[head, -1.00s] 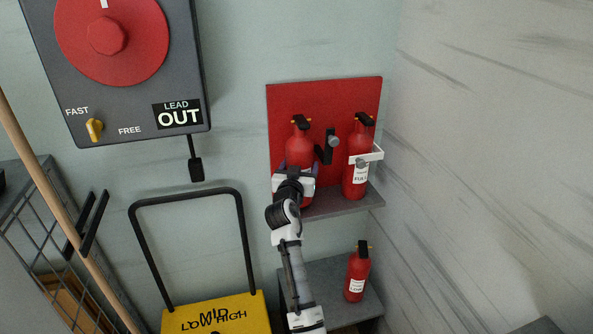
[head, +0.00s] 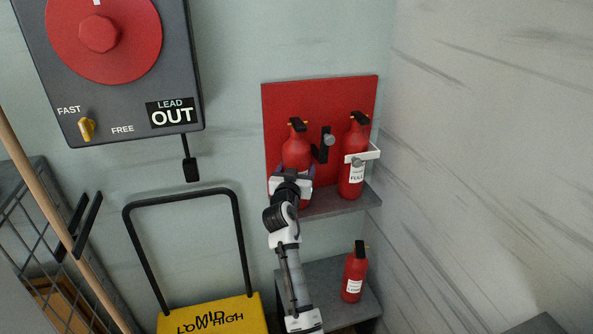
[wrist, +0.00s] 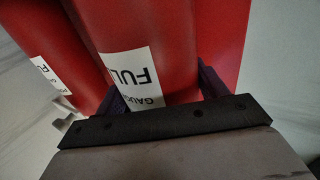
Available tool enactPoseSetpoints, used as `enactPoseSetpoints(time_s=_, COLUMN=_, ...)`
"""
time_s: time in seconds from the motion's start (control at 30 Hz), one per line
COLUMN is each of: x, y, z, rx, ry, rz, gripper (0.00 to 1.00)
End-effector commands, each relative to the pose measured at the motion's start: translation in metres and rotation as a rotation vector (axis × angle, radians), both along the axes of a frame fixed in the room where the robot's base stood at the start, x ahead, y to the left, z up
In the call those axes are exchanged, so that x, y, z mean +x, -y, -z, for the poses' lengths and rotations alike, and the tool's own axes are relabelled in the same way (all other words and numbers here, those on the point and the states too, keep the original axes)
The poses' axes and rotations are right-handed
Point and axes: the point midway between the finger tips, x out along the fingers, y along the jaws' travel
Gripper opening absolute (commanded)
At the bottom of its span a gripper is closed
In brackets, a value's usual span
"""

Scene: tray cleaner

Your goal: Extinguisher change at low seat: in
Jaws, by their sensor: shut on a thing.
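A red extinguisher (head: 297,149) stands upright at the left of the red wall board's shelf. My gripper (head: 292,178) is shut around its body. In the wrist view my gripper's dark fingers (wrist: 160,100) hold the extinguisher (wrist: 150,35), and its label reads "GAUGE FULL" in part. A second extinguisher (head: 352,160) labelled "FULL" stands at the right of the shelf, behind a white bracket (head: 369,154). A third, smaller-looking extinguisher (head: 354,275) with a label reading like "LOW" stands on the lower grey step. Whether the held one touches the shelf is hidden by my gripper.
The red board (head: 283,100) carries a black clamp with a grey knob (head: 328,140) between the two upper extinguishers. The grey shelf (head: 330,206) is narrow. A yellow cart (head: 215,314) with a black handle stands at left. A dial panel (head: 115,115) hangs above it.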

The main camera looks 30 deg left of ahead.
Motion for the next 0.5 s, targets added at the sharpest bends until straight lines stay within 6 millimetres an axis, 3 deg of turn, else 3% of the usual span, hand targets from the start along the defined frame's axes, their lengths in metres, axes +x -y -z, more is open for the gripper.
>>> enactPoseSetpoints(time_s=0.03, x=0.000, y=0.000, z=-0.008, rx=0.006, ry=0.013, rz=-0.002, gripper=0.01)
enactPoseSetpoints(time_s=0.07, x=0.000, y=0.000, z=-0.008, rx=0.006, ry=0.013, rz=-0.002, gripper=0.74)
enactPoseSetpoints(time_s=0.23, x=0.000, y=0.000, z=-0.005, rx=0.004, ry=0.008, rz=-0.001, gripper=0.96)
enactPoseSetpoints(time_s=0.5, x=0.000, y=0.000, z=0.006, rx=-0.005, ry=-0.009, rz=0.001, gripper=0.97)
